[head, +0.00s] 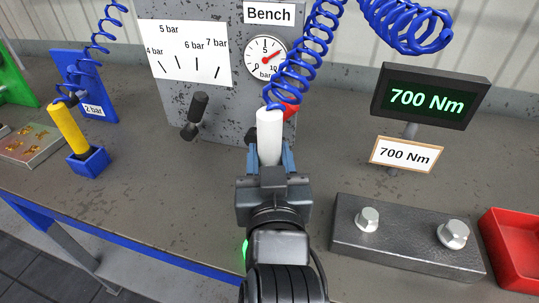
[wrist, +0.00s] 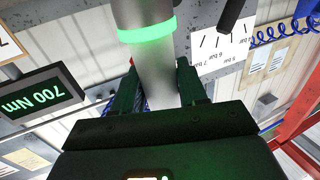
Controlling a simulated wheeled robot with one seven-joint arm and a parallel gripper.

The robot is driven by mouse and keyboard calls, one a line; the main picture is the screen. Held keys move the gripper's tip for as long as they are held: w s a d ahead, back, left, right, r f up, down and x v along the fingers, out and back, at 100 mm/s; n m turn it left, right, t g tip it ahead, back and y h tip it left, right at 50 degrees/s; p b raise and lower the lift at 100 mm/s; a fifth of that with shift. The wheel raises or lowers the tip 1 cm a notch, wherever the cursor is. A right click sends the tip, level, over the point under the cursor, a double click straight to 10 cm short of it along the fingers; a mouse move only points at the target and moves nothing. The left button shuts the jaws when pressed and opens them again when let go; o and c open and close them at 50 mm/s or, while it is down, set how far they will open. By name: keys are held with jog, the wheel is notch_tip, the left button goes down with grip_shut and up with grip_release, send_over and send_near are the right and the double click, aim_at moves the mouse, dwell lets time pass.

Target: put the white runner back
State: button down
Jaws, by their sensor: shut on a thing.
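The white runner (head: 268,130) stands roughly upright between the fingers of my gripper (head: 270,160), in front of the grey bench panel. A blue coiled hose (head: 292,78) runs up from its top. My gripper is shut on its lower part. In the wrist view the runner (wrist: 158,80) lies between the two dark fingers of my gripper (wrist: 158,90), and a glowing green ring (wrist: 147,30) shows around a grey cylinder at the runner's end. A holder for the white runner cannot be made out; the runner and gripper hide part of the panel.
A yellow runner (head: 69,127) sits in a blue cup (head: 89,164) at left. The panel (head: 225,100) carries a gauge (head: 266,57) and black lever (head: 196,112). At right are a 700 Nm display (head: 428,98), a bolted block (head: 405,245) and a red bin (head: 515,245). Open bench lies left of my arm.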

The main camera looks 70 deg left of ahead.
dwell(0.4)
jog(key=c, duration=0.6)
grip_release()
jog(key=shift+f, duration=0.15)
jog(key=shift+r, duration=0.2)
jog(key=b+v, duration=0.1)
jog(key=v, duration=1.1)
jog(key=shift+b, duration=0.4)
jog(key=shift+f, duration=0.1)
